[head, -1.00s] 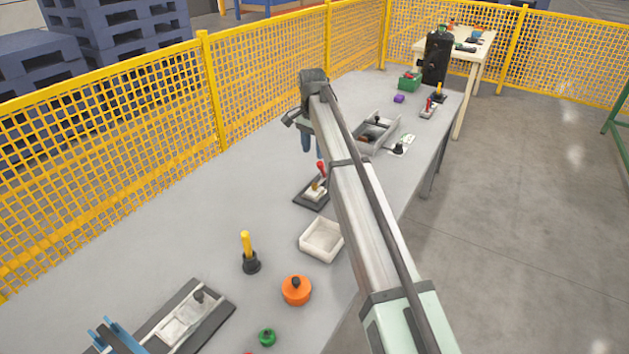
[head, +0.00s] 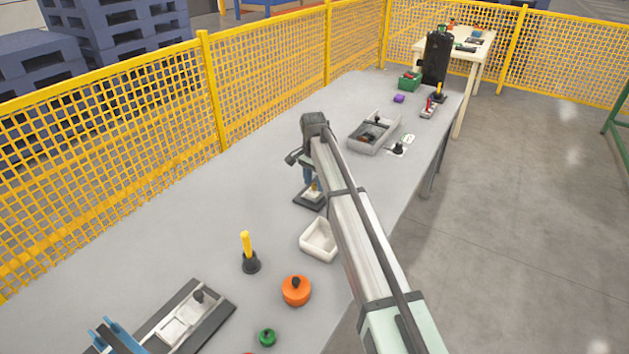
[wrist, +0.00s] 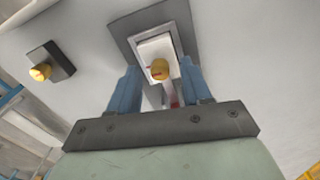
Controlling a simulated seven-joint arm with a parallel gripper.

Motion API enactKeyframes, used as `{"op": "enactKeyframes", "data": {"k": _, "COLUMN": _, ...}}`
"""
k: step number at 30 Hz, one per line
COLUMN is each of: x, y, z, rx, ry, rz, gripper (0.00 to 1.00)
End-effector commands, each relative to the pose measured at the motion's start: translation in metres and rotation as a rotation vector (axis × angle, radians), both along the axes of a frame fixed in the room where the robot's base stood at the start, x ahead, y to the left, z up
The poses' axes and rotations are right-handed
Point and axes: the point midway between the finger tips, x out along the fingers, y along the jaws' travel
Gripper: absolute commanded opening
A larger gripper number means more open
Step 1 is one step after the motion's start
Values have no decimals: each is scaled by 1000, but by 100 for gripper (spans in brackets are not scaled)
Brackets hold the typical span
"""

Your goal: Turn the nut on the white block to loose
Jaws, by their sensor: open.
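The white block (wrist: 155,47) sits on a dark base plate (wrist: 125,25) on the grey table. A round yellow nut (wrist: 158,69) with a small red mark stands on the block. My gripper (wrist: 160,68) is open, with its two blue fingers on either side of the nut in the wrist view; I cannot tell whether they touch it. A red part (wrist: 172,98) shows just behind the nut, partly hidden. In the head view my gripper (head: 309,178) is low over the dark plate (head: 307,200), and hides most of the block.
A yellow post on a black base (head: 248,254), a white tray (head: 319,241), an orange pot (head: 296,291) and a green knob (head: 267,337) stand nearer. A grey bin (head: 372,134) stands farther along. A yellow mesh fence (head: 265,75) runs behind the table. Bare table lies left of the plate.

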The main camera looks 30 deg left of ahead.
Motion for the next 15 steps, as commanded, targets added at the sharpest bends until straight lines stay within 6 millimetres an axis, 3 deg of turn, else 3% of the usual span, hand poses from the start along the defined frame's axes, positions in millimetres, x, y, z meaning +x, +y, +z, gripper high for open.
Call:
{"op": "enactKeyframes", "data": {"k": 7, "x": 0, "y": 0, "z": 0, "rx": 0, "ry": 0, "rz": 0, "gripper": 47}}
{"op": "enactKeyframes", "data": {"k": 15, "x": 0, "y": 0, "z": 0, "rx": 0, "ry": 0, "rz": 0, "gripper": 22}}
